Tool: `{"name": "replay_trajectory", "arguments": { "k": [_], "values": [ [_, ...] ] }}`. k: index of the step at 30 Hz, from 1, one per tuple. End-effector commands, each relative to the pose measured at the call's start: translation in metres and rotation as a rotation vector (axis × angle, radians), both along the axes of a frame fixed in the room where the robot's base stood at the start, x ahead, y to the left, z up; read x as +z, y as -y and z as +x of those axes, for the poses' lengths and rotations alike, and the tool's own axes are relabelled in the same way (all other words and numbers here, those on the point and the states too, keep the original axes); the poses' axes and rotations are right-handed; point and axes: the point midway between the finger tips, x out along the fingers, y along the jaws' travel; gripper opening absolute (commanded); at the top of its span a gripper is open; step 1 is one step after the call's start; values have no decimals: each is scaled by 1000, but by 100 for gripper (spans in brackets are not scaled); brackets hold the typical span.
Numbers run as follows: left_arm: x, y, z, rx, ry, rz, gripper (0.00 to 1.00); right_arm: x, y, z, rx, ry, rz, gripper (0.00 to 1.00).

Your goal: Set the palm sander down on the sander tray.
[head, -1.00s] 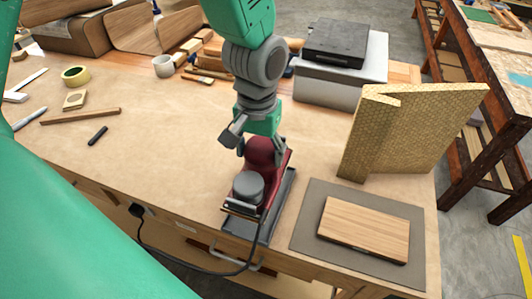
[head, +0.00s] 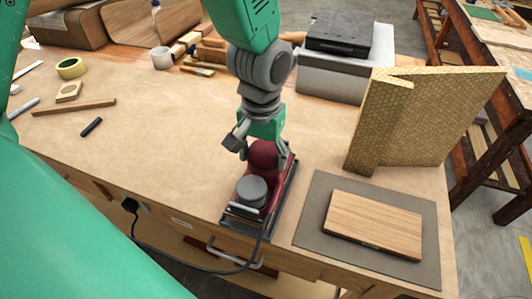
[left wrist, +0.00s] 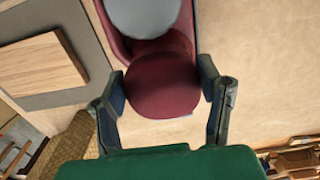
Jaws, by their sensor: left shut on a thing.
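The palm sander (head: 254,181) is dark red with a grey round cap and a black cord at its front. It is upright over the dark grey sander tray (head: 285,196), whose rim shows along its right side and front. I cannot tell whether its base touches the tray floor. My left gripper (head: 262,152) is shut on the rounded rear of the sander. In the left wrist view the two fingers (left wrist: 163,86) press the sander's red body (left wrist: 163,75) from both sides; the tray is hidden there. My right gripper is not in view.
A grey mat (head: 318,207) with a wooden board (head: 375,225) lies right of the tray. A patterned angled block (head: 425,115) stands behind it. The cord hangs over the front edge near a metal handle (head: 235,258).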

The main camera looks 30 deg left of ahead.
Motion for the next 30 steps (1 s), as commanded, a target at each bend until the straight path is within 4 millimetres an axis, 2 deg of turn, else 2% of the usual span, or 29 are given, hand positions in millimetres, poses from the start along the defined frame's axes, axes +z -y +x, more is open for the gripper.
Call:
{"name": "replay_trajectory", "arguments": {
  "k": [6,30],
  "values": [
    [-7,1,2,0,5,1,13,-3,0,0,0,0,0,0],
    [-6,1,0,0,4,1,13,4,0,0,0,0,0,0]
  ]
}}
